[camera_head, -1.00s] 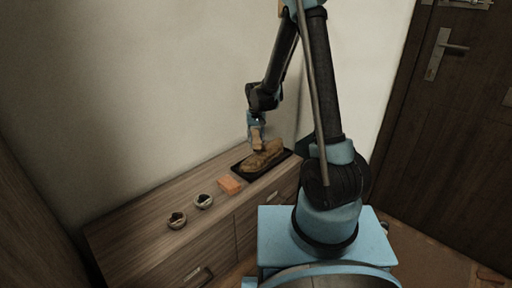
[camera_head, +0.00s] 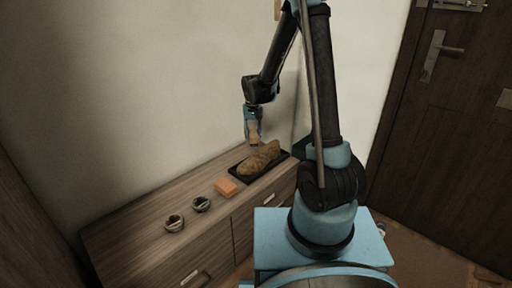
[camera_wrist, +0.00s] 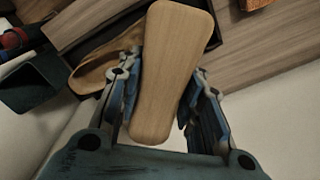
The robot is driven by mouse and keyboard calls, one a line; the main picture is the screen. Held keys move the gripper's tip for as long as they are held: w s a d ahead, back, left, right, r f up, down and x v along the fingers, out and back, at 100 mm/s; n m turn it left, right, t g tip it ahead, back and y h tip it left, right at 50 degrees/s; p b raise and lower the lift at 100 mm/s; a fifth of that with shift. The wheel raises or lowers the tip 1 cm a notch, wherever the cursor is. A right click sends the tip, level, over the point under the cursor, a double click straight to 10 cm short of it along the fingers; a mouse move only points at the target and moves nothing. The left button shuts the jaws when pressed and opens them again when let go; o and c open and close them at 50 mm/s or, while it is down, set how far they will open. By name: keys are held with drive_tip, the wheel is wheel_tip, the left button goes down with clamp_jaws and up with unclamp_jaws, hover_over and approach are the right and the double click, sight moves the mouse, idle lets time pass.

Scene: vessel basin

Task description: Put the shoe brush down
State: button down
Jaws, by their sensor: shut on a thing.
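The shoe brush shows its wooden back (camera_wrist: 172,70) in the wrist view, with its bristles hidden. My gripper (camera_wrist: 168,92) is shut on it, one finger on each side. In the head view my gripper (camera_head: 253,132) holds the brush (camera_head: 254,131) above the back edge of the wooden cabinet (camera_head: 150,212), near the wall. The brush is apart from the cabinet top. A brown shoe (camera_head: 262,158) lies on a black tray (camera_head: 242,176) just below and to the right of it.
An orange block (camera_head: 227,187) sits left of the tray. The left cabinet top is mostly clear. A wall rises behind, and a dark door (camera_head: 440,140) is at the right.

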drive_tip(key=shift+d, duration=0.1)
drive_tip(key=shift+m, duration=0.3)
drive_tip(key=w+d+f, duration=0.1)
drive_tip(key=d, duration=0.1)
drive_tip(key=w+d+f, duration=0.1)
drive_tip(key=w+d, duration=0.1)
drive_tip(key=d, duration=0.1)
drive_tip(key=w+d+f, duration=0.1)
drive_tip(key=w+d, duration=0.1)
drive_tip(key=d, duration=0.1)
drive_tip(key=shift+f, duration=0.2)
drive_tip(key=w+d+f, duration=0.2)
drive_tip(key=d, duration=0.4)
drive_tip(key=w+d+f, duration=0.1)
drive_tip(key=d+f, duration=0.2)
drive_tip(key=d, duration=0.3)
drive_tip(key=shift+w+d+m, duration=0.4)
